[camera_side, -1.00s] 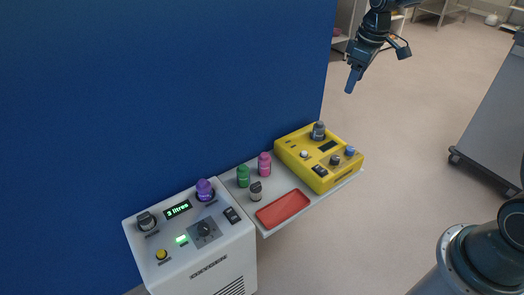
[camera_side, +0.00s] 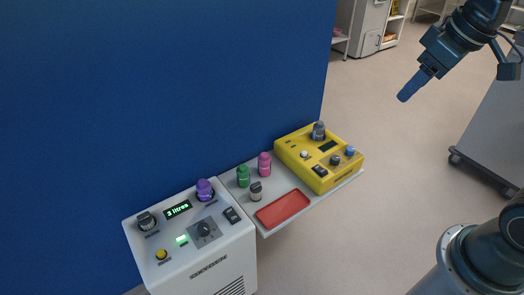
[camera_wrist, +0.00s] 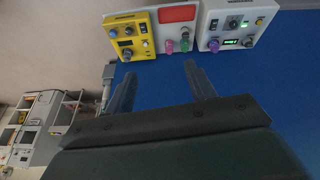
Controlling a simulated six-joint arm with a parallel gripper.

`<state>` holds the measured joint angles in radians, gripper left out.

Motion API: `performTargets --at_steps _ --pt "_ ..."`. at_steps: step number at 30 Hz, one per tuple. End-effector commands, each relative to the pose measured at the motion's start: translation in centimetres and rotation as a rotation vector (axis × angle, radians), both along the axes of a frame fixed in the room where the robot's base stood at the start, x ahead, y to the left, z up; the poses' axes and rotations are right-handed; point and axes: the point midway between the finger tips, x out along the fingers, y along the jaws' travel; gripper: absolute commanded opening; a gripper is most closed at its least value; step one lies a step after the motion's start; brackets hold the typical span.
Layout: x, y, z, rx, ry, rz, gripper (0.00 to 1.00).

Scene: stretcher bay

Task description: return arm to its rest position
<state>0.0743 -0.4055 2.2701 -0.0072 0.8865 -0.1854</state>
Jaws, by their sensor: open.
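My gripper (camera_side: 414,86) is in the upper right of the side view, in the air to the right of the shelf and well clear of it. In the wrist view my gripper (camera_wrist: 162,84) shows two fingers spread apart with nothing between them. Beyond the fingertips the wrist view shows the blue wall and the equipment along its top edge.
A grey cabinet (camera_side: 492,135) stands at right.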

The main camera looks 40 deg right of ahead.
Motion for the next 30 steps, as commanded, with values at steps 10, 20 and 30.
performTargets --at_steps 10,20,30 --pt "-6.5 1.5 -0.8 0.05 -0.078 -0.07 0.55" --pt "-8.7 1.9 -1.6 0.074 -0.103 -0.101 0.55" --pt "-8.7 1.9 -1.6 0.074 -0.103 -0.101 0.55"
